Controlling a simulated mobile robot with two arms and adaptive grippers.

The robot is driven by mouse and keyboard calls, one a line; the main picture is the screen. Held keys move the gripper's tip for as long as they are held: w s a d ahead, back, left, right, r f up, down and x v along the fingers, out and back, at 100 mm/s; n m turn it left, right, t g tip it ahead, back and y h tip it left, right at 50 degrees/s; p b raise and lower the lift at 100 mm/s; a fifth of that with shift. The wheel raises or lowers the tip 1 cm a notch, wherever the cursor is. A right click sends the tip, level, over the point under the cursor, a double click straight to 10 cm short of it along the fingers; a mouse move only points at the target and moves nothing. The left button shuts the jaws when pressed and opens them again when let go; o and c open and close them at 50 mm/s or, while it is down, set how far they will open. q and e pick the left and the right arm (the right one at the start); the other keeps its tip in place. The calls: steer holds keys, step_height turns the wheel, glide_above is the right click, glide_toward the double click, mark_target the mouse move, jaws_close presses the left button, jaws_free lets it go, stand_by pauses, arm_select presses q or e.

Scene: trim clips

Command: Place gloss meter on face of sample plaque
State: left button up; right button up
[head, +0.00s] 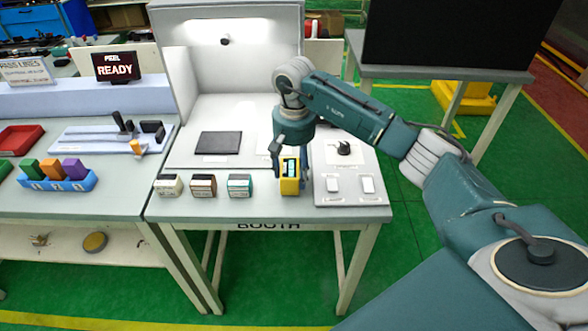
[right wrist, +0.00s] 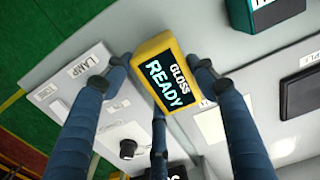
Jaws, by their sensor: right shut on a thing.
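The yellow gloss meter (head: 290,184) stands upright at the front of the booth table; its screen reads GLOSS READY in the right wrist view (right wrist: 168,82). My right gripper (head: 289,160) is shut on it from above, with fingers on either side of its body. I cannot tell whether its base touches the table. A flat dark plaque (head: 218,145), which looks like the sample plaque, lies on the booth floor, behind and left of the meter. It also shows at the right of the right wrist view (right wrist: 304,92), apart from the meter. My left gripper is not in view.
White (head: 168,186), brown (head: 203,186) and teal (head: 240,185) instruments stand in a row left of the meter. A grey lamp panel (head: 350,196) with a black knob (head: 344,147) lies right of it. The lit booth walls (head: 225,68) rise behind the plaque.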

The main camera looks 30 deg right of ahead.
steer(key=shift+f, duration=0.4)
steer(key=shift+f, duration=0.2)
steer(key=o, duration=1.3)
steer(key=shift+r, duration=0.1)
